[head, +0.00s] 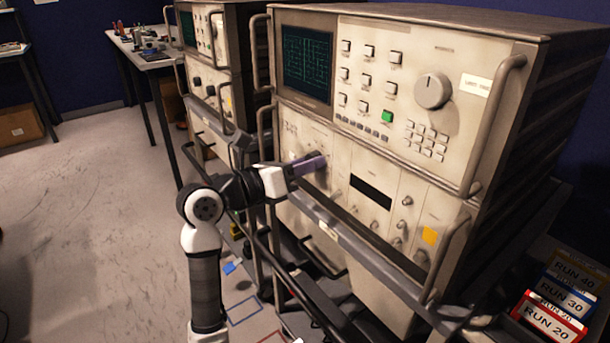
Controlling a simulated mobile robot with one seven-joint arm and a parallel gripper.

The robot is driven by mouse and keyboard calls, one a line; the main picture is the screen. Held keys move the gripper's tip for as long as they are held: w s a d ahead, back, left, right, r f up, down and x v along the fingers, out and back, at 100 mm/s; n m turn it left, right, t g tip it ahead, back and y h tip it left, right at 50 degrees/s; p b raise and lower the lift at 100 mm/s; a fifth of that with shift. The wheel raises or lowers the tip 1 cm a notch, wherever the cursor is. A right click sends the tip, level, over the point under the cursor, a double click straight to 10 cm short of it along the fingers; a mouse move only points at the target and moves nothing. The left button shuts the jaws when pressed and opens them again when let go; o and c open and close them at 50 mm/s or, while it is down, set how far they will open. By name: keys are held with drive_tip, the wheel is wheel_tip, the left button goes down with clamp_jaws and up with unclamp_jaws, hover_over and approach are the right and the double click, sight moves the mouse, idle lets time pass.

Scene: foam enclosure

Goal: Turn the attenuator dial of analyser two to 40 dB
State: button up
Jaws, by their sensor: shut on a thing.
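The near analyser (385,45) is a large cream rack unit with a green-lit screen, and its number is not readable. My arm reaches to its lower front panel (340,152). My gripper (318,163), with purple-grey fingers, is at this panel, below the screen, shut on a small dial there. The fingers hide most of this dial, so its pointer and dB marks cannot be read. A large round knob (433,91) stands uncovered on the upper panel, with a pointer line near its top.
A second analyser (205,45) stands behind to the left. Metal handles (490,120) and a front rail (350,240) stick out near my arm. Boxes labelled RUN 20 (548,322), RUN 30 and RUN 40 stand at lower right. The floor at left is clear.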

drive_tip(key=shift+m+b, duration=0.4)
drive_tip(key=shift+m, duration=0.1)
drive_tip(key=o, duration=1)
drive_tip(key=shift+c, duration=0.2)
drive_tip(key=b+v, duration=0.1)
drive_tip(key=v, duration=1.2)
drive_tip(key=shift+s+a, duration=0.25)
drive_tip(key=shift+a, duration=0.1)
